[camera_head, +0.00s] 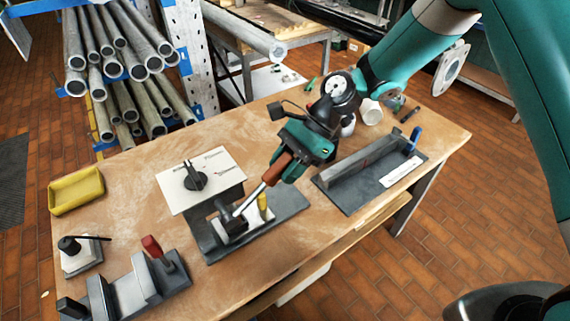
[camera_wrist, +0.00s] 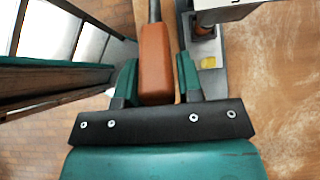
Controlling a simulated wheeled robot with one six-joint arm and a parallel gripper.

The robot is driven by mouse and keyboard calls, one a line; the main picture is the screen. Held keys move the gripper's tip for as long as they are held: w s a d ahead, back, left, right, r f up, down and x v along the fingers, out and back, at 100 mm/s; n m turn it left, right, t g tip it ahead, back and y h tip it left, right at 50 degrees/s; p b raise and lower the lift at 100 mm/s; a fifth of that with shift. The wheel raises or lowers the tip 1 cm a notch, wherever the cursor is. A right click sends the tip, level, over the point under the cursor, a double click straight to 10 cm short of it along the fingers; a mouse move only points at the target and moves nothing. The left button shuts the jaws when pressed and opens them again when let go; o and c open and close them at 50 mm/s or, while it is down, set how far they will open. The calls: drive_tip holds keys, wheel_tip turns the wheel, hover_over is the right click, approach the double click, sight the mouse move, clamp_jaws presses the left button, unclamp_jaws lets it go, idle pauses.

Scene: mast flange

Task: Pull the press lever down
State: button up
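The press lever (camera_head: 247,199) is a metal rod with an orange-brown handle (camera_head: 277,170). It slants up and right from a dark press base (camera_head: 282,215) on the bench. My gripper (camera_head: 290,155) is at the upper end of the handle. The head view hides the far finger and the handle's upper end.
A white plate with a dark knob (camera_head: 195,178) stands left of the lever. A dark tray fixture (camera_head: 370,170) lies to the right. A red-handled clamp fixture (camera_head: 135,287) and yellow bin (camera_head: 77,190) are on the left. Pipes (camera_head: 120,60) fill a rack behind.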

drive_tip(key=shift+o, duration=1.3)
drive_tip(key=shift+f, duration=0.1)
drive_tip(key=b+v, duration=0.1)
drive_tip(key=v, duration=1.6)
drive_tip(key=shift+w+d, duration=0.15)
drive_tip(key=s+a+r+n+t+h+b, duration=0.1)
drive_tip(key=s+r+n+b, duration=0.1)
drive_tip(key=s+n, duration=0.35)
drive_tip(key=s+a+r+n+t+h+b, duration=0.1)
drive_tip(key=s+a+n+t+b, duration=0.1)
drive_tip(key=s+n, duration=0.35)
drive_tip(key=s+d+f+n+t+b, duration=0.1)
drive_tip(key=s+d+f+n, duration=0.1)
drive_tip(key=s+n, duration=0.2)
drive_tip(key=s+d+f+n+h+b, duration=0.1)
drive_tip(key=s+d+f+n, duration=0.1)
drive_tip(key=s, duration=0.8)
drive_tip(key=shift+d+f+n+t+h+b, duration=0.3)
drive_tip(key=shift+d+f+n+t+b, duration=0.15)
drive_tip(key=shift+n, duration=0.45)
